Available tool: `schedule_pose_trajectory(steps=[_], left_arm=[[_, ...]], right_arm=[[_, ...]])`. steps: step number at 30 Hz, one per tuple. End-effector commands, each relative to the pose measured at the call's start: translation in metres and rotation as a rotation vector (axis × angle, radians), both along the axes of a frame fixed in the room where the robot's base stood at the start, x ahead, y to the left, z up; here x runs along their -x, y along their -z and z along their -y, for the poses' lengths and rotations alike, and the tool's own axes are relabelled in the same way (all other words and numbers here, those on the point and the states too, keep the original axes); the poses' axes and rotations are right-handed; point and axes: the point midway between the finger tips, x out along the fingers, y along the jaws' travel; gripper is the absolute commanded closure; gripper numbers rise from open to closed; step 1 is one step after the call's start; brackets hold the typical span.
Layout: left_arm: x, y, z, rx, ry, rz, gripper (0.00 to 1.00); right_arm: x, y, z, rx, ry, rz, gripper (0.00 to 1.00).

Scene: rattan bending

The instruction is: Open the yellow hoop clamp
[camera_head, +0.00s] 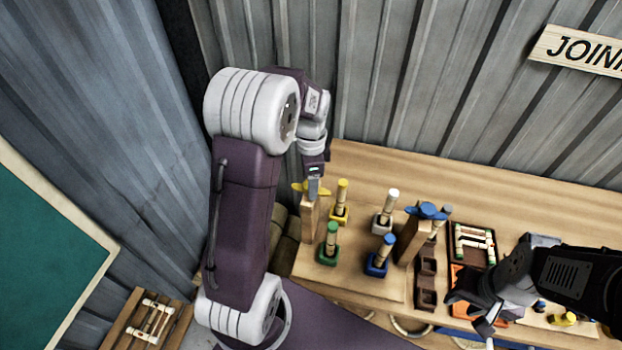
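A yellow winged knob (299,187) sits on top of an upright wooden block (308,220) at the left of the workbench; I take this as the yellow hoop clamp. My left gripper (313,186) points down right at the knob and hides part of it. Whether it touches the knob, and whether its fingers are closed, I cannot tell. A similar wooden block with a blue winged knob (427,210) stands further right. My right gripper (470,311) is over the front right of the bench, its fingers apart, with nothing visible between them.
Posts in yellow (341,200), green (329,244), white (386,212) and blue (380,257) bases stand close between the blocks. A dark tray (453,225) holds short rods. Hoops (411,328) hang at the bench front. The bench's back strip (450,180) is clear.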

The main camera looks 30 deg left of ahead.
Motion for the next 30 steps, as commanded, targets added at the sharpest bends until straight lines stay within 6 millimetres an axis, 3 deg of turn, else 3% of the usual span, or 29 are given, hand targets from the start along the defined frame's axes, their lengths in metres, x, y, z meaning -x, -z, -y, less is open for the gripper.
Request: schedule_pose_trajectory(steps=[8, 15, 23, 30], left_arm=[[-0.0002, 0.0043, 0.0000, 0.000, 0.000, 0.001, 0.41], [-0.0004, 0.0040, -0.0002, 0.000, 0.000, 0.002, 1.00], [-0.0006, 0.0030, -0.0002, 0.000, -0.022, 0.002, 1.00], [-0.0010, 0.0021, -0.0005, -0.001, -0.146, 0.003, 1.00]], right_arm=[[0.0001, -0.0005, 0.0000, 0.000, 0.000, 0.000, 0.64], [0.0001, -0.0006, 0.0000, 0.000, 0.000, 0.000, 0.64], [0.0000, -0.0018, 0.0000, 0.000, 0.000, 0.000, 0.64], [0.0000, -0.0061, 0.0000, 0.000, 0.000, 0.000, 0.64]])
